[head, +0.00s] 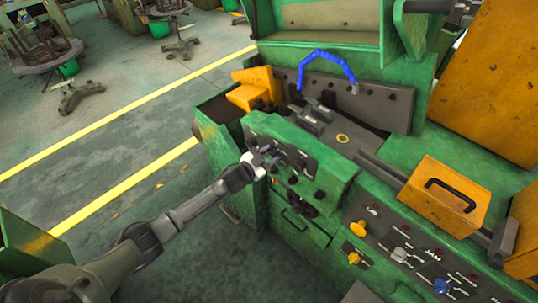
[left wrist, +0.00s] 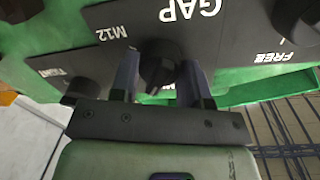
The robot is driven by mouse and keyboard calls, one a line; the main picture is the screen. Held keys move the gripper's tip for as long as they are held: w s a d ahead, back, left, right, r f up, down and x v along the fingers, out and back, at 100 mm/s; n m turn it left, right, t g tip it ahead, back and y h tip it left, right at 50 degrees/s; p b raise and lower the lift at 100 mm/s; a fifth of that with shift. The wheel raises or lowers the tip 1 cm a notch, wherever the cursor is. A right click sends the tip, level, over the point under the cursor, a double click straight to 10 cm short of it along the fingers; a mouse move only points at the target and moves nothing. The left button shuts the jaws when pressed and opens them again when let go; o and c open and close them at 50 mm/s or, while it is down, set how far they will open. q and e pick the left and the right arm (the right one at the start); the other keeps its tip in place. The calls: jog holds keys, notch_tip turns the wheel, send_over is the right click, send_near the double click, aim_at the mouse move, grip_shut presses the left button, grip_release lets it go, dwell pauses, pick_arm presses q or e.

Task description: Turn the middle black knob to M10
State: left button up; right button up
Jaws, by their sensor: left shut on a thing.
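The green control panel (head: 300,160) carries several black knobs on dark plates. My left gripper (head: 262,162) is at the panel's upper left part in the head view. In the left wrist view its two fingers (left wrist: 160,80) stand on either side of a black knob (left wrist: 158,55) and are shut on it. An "M12" label (left wrist: 111,33) is left of this knob and a "GAP" label (left wrist: 190,10) is above it. A label below is mostly hidden. Where the knob points is not clear. My right gripper is not in view.
Other black knobs sit at the upper right (left wrist: 298,18) and lower left (left wrist: 82,89) in the left wrist view. A lower panel has yellow knobs (head: 358,228) and a blue knob (head: 441,286). A blue hose (head: 325,56) arches behind.

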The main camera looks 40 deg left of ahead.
pick_arm(q)
jog(key=m, duration=0.4)
jog(key=shift+m, duration=0.3)
dwell(0.4)
jog(key=o, duration=0.9)
jog(key=s, duration=0.4)
jog(key=s+a, duration=0.1)
jog(key=s, duration=0.4)
jog(key=s+r+b, duration=0.1)
jog(key=s, duration=0.3)
jog(key=shift+s+a, duration=0.25)
jog(key=shift+s, duration=0.1)
jog(key=shift+f+y, duration=0.1)
jog(key=shift+y, duration=0.2)
